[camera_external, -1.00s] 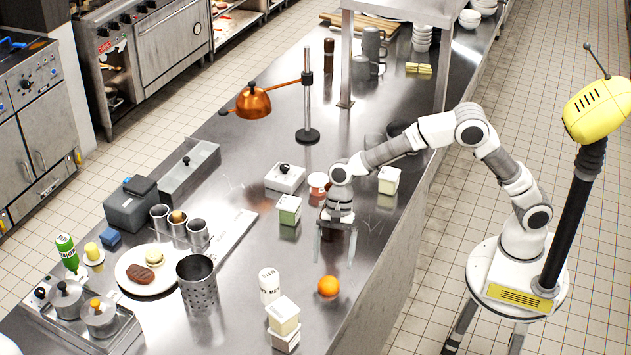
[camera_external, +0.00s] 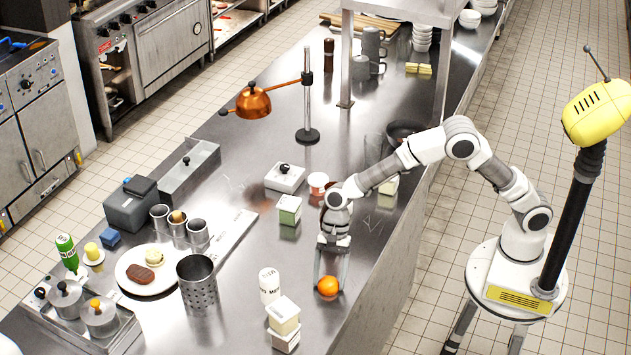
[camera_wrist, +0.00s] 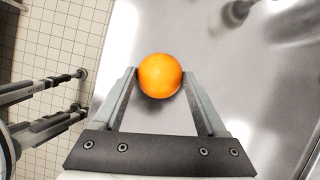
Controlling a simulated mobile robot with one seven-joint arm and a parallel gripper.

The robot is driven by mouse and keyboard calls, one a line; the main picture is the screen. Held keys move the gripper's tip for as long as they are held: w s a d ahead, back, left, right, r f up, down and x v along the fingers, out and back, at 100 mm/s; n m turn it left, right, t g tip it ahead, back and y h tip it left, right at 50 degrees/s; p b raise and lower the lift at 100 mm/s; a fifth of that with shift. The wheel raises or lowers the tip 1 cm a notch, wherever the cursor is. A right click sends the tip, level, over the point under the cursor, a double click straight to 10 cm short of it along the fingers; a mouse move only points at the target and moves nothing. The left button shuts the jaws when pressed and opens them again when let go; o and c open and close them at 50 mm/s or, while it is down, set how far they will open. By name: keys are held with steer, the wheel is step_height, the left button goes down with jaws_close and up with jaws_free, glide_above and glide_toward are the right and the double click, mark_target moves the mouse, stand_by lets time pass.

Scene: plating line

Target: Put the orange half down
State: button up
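A whole orange (camera_external: 327,286), not a half, rests on the steel counter near its right edge. My gripper (camera_external: 329,288) points down over it, with one finger at each side. In the wrist view the orange (camera_wrist: 160,75) sits between the two fingertips (camera_wrist: 160,72), very close to both. I cannot tell whether the fingers press on it or stand just clear. The orange looks to be at counter height.
A green-and-white tub (camera_external: 289,209) stands behind. The perforated steel container (camera_external: 197,284) is further left.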

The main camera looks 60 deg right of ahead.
steer(key=c, duration=1)
steer(key=shift+r, duration=0.1)
